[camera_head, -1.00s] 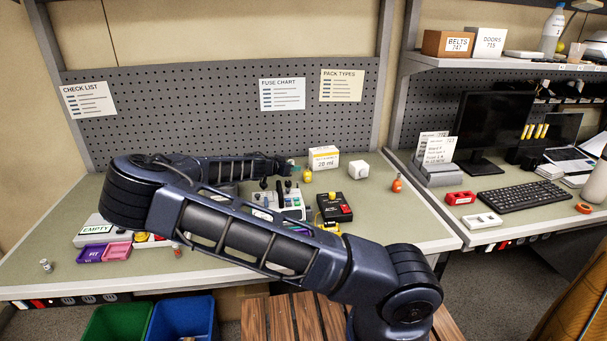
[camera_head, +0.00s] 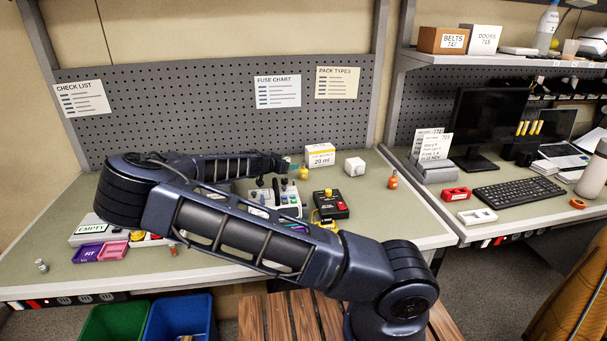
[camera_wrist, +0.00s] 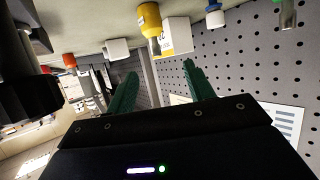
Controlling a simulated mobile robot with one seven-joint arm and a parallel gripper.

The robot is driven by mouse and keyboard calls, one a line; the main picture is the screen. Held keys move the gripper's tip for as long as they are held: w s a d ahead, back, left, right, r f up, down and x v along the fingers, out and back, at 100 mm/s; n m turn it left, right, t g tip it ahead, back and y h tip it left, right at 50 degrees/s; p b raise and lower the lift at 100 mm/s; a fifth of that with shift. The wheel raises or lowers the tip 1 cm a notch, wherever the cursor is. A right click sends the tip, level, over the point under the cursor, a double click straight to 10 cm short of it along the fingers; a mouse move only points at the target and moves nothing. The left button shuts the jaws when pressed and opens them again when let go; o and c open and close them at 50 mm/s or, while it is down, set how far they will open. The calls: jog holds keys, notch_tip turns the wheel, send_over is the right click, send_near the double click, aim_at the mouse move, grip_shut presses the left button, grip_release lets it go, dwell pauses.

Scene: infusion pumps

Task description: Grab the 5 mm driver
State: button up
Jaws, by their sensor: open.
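My gripper (camera_head: 289,162) is at the far part of the bench, largely hidden behind my own arm in the head view. In the wrist view its two green fingers (camera_wrist: 160,69) are spread with nothing between them. A yellow piece with a metal-coloured end (camera_wrist: 149,20) shows just beyond the fingers, apart from them. In the head view a small yellow piece (camera_head: 303,174) stands beside the gripper. No size marking is readable, so I cannot tell which is the 5 mm driver.
A white and yellow 20 ml box (camera_head: 320,155) and a white cube (camera_head: 355,167) stand at the back, near the pegboard (camera_head: 200,105). A black device (camera_head: 330,205) and an orange piece (camera_head: 393,181) are to the right. The bench's right front is clear.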

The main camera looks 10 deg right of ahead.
jog(key=shift+o, duration=0.2)
notch_tip(320, 180, up, 16)
jog(key=m+g+y, duration=0.6)
jog(key=m+g, duration=0.2)
send_over(304, 169)
notch_tip(304, 169, down, 12)
notch_tip(304, 169, up, 11)
jog(key=m+y, duration=0.3)
jog(key=y, duration=0.1)
jog(key=shift+g, duration=0.4)
jog(key=f, duration=1.5)
jog(key=shift+w+d+f, duration=0.1)
jog(key=shift+w+d, duration=0.1)
jog(key=shift+d, duration=0.05)
jog(key=shift+a+f, duration=0.2)
jog(key=shift+f, duration=2.95)
jog(key=c, duration=1.2)
jog(key=shift+o, duration=0.2)
jog(key=shift+w+r, duration=0.1)
